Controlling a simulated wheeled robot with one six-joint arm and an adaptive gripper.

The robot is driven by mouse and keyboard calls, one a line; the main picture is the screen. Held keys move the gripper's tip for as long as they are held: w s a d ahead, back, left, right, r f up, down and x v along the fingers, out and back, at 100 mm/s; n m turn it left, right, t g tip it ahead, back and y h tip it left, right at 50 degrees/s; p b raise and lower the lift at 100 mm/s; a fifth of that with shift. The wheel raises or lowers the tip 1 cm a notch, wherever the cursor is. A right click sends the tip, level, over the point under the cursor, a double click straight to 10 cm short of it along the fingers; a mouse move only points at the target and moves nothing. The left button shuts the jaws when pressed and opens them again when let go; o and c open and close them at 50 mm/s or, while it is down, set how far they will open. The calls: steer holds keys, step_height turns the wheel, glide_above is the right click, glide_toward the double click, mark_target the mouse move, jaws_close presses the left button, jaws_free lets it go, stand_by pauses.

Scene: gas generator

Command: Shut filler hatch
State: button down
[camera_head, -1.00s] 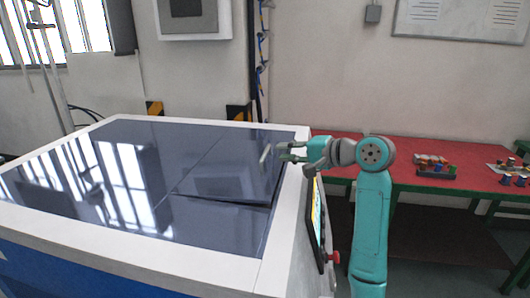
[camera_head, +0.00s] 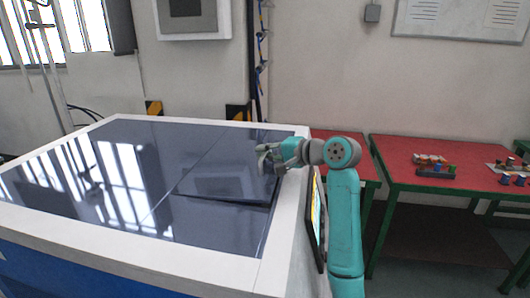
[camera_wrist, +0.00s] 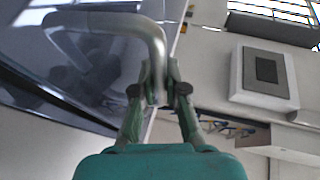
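The filler hatch (camera_head: 215,185) is a dark glossy panel in the top of the generator. Its front edge stands slightly raised, with a dark gap below, so it looks slightly ajar. It carries a bent metal handle (camera_wrist: 105,22) near its right side. My gripper (camera_head: 263,158) is at this handle, above the right side of the hatch. In the wrist view the handle's tube runs between the two fingers (camera_wrist: 158,82), which close in on it from both sides. In the head view the gripper hides most of the handle.
The generator's white rim (camera_head: 285,215) surrounds the dark top, with a screen (camera_head: 315,222) on its right side. Red tables (camera_head: 440,155) with small parts stand to the right. A grey wall box (camera_head: 194,15) hangs behind.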

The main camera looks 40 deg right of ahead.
steer(key=shift+s+d+f, duration=0.1)
steer(key=shift+f, duration=0.5)
steer(key=shift+s+d+f, duration=0.1)
steer(key=shift+f, duration=0.45)
steer(key=c, duration=1.5)
jaws_free()
steer(key=v, duration=1.2)
steer(key=shift+a+f, duration=0.1)
